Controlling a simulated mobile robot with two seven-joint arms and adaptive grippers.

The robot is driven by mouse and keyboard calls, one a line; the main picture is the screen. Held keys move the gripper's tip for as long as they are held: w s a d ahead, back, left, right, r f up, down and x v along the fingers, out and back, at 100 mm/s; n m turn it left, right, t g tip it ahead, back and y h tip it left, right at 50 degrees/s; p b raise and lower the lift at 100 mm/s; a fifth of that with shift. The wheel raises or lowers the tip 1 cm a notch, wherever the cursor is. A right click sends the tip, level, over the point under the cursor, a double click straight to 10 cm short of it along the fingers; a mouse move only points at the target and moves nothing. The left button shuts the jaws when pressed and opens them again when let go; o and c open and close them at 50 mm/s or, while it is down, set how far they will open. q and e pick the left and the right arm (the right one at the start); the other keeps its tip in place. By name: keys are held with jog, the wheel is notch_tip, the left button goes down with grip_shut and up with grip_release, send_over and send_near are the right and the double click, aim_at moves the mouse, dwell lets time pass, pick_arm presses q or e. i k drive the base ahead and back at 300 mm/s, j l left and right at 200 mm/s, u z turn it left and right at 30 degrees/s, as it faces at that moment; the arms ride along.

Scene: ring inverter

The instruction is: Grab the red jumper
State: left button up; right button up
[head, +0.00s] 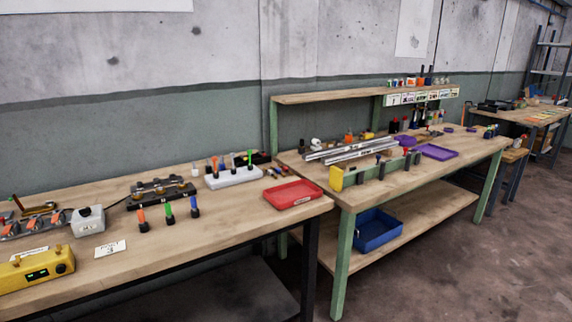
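I cannot pick out the red jumper for certain. Three dark-based pieces stand upright on the near bench, with an orange top (142,220), a green top (170,216) and a blue top (195,208). Behind them a white block (233,178) holds several small upright coloured pieces, one of them orange-red; they are too small to tell apart well. A dark fixture (161,191) with brass-coloured parts is left of the block. Neither of my grippers shows in the head view.
A red tray (293,193) lies at the near bench's right end. A yellow box (36,269) and a grey box (88,220) stand at its left. A green-legged bench (400,182) with rails and purple trays stands to the right, a blue bin (377,230) on its lower shelf.

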aim_at(285, 168)
jog(key=i+l, duration=0.25)
jog(key=i, duration=0.15)
jog(key=i+l+z, duration=0.15)
jog(key=i+l, duration=0.15)
jog(key=i, duration=0.1)
